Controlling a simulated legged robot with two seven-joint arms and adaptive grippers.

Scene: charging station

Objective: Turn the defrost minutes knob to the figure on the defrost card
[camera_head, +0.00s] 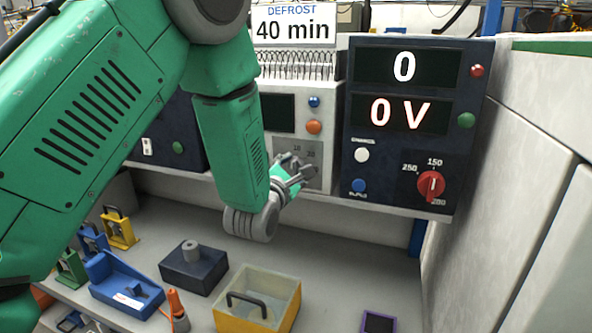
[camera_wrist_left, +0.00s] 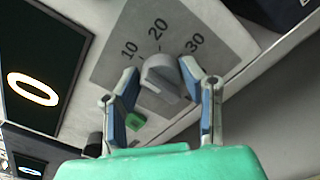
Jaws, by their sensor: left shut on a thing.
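The white defrost card (camera_head: 292,27) at the top of the head view reads "DEFROST 40 min". The grey defrost minutes knob (camera_wrist_left: 160,80) sits on a grey dial plate (camera_wrist_left: 210,35) marked 10, 20 and 30 in the left wrist view. Its ridge seems to point near 20; the exact setting is hard to tell. My left gripper (camera_wrist_left: 159,71) is shut on the knob, one fingertip on each side. In the head view the gripper (camera_head: 294,174) covers the knob and part of the dial plate. My right gripper is not in view.
A dark panel (camera_head: 385,190) at right has displays reading 0 and 0 V, buttons and a red knob (camera_head: 431,186). On the bench below are a yellow box (camera_head: 245,322), a dark block (camera_head: 194,270), a blue holder (camera_head: 118,285) and padlocks. A white wall stands at right.

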